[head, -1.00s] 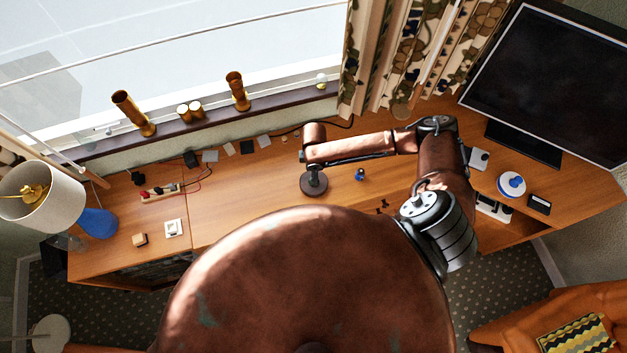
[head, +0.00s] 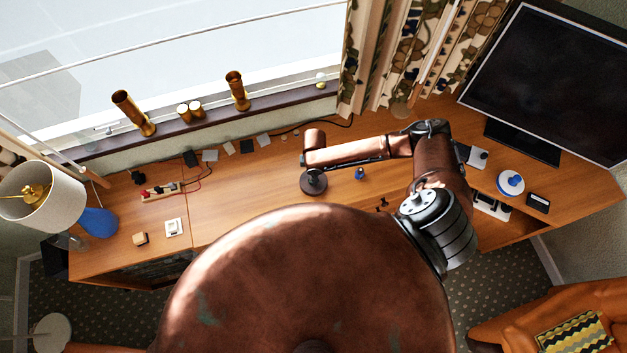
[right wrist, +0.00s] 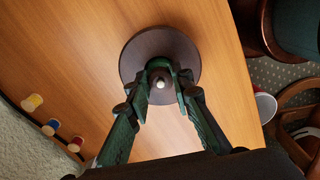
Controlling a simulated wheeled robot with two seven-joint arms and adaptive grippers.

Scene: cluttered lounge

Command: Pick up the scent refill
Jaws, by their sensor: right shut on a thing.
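My right gripper (right wrist: 160,76) points down over a dark round disc (right wrist: 133,61) on the wooden desk. Its fingers are closed in on a small pale-tipped thing (right wrist: 160,85) at the disc's middle. I cannot tell from its look whether this is the scent refill, and the fingers hide most of it. In the head view the gripper (head: 313,174) shows as a small dark shape above the same disc (head: 314,187). My left gripper is in neither view.
A small blue object (head: 360,173) stands right of the disc. White pieces with yellow (right wrist: 32,102), blue (right wrist: 50,127) and red (right wrist: 75,144) parts line the wall side. A monitor (head: 550,75) stands at right, a lamp (head: 40,195) at left.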

